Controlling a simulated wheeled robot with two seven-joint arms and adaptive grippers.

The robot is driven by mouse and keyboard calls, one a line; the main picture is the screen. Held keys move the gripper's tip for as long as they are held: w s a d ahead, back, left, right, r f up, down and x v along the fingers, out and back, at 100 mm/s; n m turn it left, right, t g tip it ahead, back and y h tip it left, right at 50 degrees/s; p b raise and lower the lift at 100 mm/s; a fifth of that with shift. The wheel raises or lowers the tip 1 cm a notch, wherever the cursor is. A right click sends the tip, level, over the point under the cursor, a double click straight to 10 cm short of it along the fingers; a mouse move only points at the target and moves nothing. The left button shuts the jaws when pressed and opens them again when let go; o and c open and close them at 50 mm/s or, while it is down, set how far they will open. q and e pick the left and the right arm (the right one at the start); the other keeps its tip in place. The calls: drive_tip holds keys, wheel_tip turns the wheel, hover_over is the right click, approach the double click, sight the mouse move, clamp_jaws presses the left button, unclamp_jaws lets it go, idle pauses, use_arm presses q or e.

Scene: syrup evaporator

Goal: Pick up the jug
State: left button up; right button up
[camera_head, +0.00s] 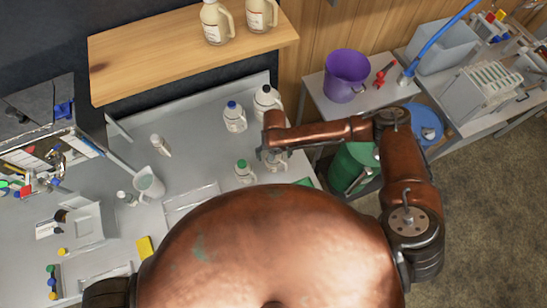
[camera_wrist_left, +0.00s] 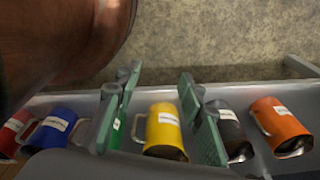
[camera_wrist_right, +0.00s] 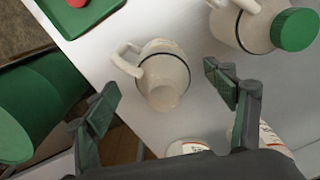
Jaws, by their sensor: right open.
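In the right wrist view a cream jug (camera_wrist_right: 163,75) with a side handle and a dark band stands on the pale table between and just beyond the fingertips of my open right gripper (camera_wrist_right: 165,97). In the head view my right gripper (camera_head: 268,153) is over this jug (camera_head: 279,161) and partly hides it. A green-capped cream jug (camera_wrist_right: 240,22) is beside it, also in the head view (camera_head: 244,174). My left gripper (camera_wrist_left: 160,108) is open and empty in the left wrist view, with mugs below it; the head view does not show it.
A blue-capped jug (camera_head: 234,119) and a black-capped jug (camera_head: 265,101) stand behind on the table. A purple bucket (camera_head: 346,76) is at the right, a green drum (camera_head: 350,168) below it. A yellow mug (camera_wrist_left: 163,128) and other coloured mugs line a grey trough.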

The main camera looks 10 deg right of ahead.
drive_tip(key=shift+w+f, duration=0.25)
drive_tip(key=shift+f, duration=1.45)
drive_tip(key=shift+w+f, duration=0.2)
drive_tip(key=shift+f, duration=1.45)
drive_tip(key=c, duration=0.5)
drive_tip(key=shift+s, duration=0.1)
drive_tip(key=c, duration=0.5)
use_arm(q)
drive_tip(key=shift+s+a, duration=0.1)
drive_tip(key=shift+s, duration=0.45)
use_arm(e)
drive_tip(key=shift+c, duration=1.2)
